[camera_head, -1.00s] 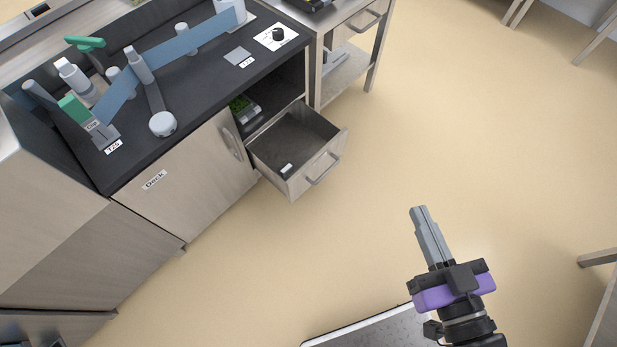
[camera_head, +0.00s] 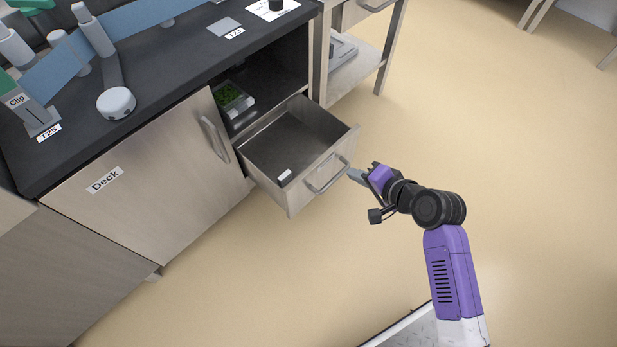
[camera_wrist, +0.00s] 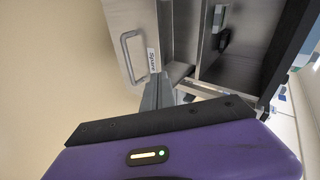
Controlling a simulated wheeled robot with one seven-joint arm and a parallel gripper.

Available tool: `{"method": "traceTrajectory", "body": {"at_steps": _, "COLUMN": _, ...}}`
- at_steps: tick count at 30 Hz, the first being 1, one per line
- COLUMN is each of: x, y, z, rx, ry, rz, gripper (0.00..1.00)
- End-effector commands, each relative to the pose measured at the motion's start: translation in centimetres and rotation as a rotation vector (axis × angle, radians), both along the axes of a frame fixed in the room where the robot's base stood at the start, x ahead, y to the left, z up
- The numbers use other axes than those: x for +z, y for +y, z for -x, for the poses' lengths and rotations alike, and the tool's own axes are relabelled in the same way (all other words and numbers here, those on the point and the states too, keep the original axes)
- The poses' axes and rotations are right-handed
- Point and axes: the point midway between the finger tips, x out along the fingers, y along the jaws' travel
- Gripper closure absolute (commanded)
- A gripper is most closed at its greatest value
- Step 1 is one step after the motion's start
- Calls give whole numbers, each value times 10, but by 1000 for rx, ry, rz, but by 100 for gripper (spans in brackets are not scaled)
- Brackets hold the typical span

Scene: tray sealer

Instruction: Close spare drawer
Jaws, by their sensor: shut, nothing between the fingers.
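The spare drawer (camera_head: 318,185) stands pulled out of the dark-topped cabinet, below an open shelf bay. It is empty apart from a small white tag inside. Its bar handle (camera_head: 328,176) is on the front panel. In the wrist view the drawer front (camera_wrist: 128,28) carries a label reading "Spare" and the handle (camera_wrist: 127,56) shows to the left. My gripper (camera_head: 355,175) is shut and empty, its fingertips close to the right side of the drawer front. Whether they touch it I cannot tell. In the wrist view the fingers (camera_wrist: 158,92) point toward the drawer front beside the label.
The cabinet door labelled "Deck" (camera_head: 140,200) is left of the drawer. A tray with green contents (camera_head: 232,100) sits in the open bay above. A metal side table (camera_head: 365,60) stands behind. The floor (camera_head: 520,150) to the right is clear.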

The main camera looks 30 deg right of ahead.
Motion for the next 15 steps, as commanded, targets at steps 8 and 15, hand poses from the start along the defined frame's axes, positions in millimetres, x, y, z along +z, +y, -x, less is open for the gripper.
{"method": "traceTrajectory", "body": {"at_steps": 8, "x": -25, "y": 28, "z": 21, "rx": 3, "ry": 139, "rz": -172, "gripper": 100}}
{"method": "traceTrajectory", "body": {"at_steps": 15, "x": -49, "y": 35, "z": -1, "rx": 2, "ry": 137, "rz": -172, "gripper": 100}}
